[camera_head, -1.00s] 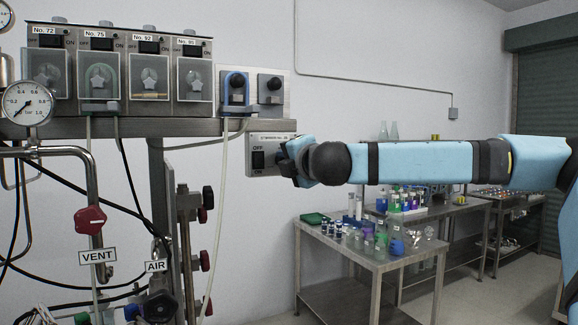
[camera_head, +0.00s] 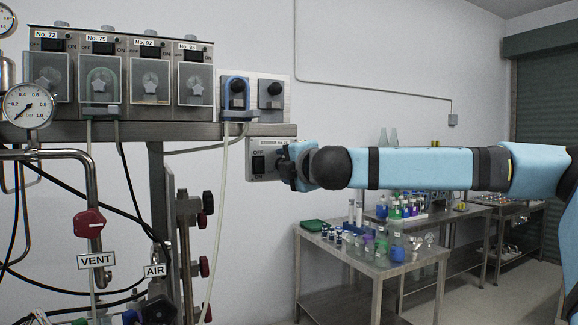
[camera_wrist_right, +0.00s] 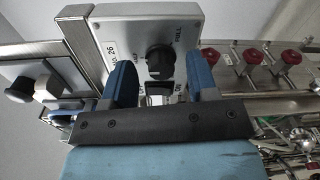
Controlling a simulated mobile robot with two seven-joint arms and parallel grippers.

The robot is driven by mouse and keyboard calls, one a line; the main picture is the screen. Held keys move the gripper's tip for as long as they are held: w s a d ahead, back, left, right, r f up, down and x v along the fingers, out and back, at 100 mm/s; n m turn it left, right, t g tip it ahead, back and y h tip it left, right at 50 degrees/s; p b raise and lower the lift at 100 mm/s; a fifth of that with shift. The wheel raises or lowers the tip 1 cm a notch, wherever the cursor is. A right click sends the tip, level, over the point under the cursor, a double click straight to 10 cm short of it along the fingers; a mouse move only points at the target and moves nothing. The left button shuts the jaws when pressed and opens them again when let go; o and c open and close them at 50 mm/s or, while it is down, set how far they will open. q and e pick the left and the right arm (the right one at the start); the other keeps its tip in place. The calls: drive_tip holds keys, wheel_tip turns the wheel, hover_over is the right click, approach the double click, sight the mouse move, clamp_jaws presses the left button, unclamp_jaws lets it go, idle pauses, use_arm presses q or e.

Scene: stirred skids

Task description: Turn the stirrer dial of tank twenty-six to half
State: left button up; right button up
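The stirrer box of tank 26 (camera_head: 258,146) hangs under the shelf edge in the head view. Its switch (camera_head: 258,164), marked OFF and ON, shows there; my right gripper (camera_head: 284,165) covers the box's right part. The right wrist view shows the box face (camera_wrist_right: 120,22) with a "No. 26" label, a "FULL" mark and the black dial (camera_wrist_right: 160,60). A switch (camera_wrist_right: 158,90) sits just below the dial. My right gripper (camera_wrist_right: 160,68) is open, one blue finger on each side of the dial, with visible gaps. My left gripper is in neither view.
Pump units (camera_head: 120,45) and two knobs on a plate (camera_head: 254,92) stand above the box. A pale hose (camera_head: 231,165) hangs left of it. Red knobs (camera_wrist_right: 250,57) line a rail at right in the wrist view. A table with bottles (camera_head: 345,262) stands lower right.

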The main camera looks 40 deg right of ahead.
drive_tip(key=b+v, duration=0.1)
drive_tip(key=v, duration=1.3)
drive_tip(key=shift+w, duration=0.15)
idle(0.4)
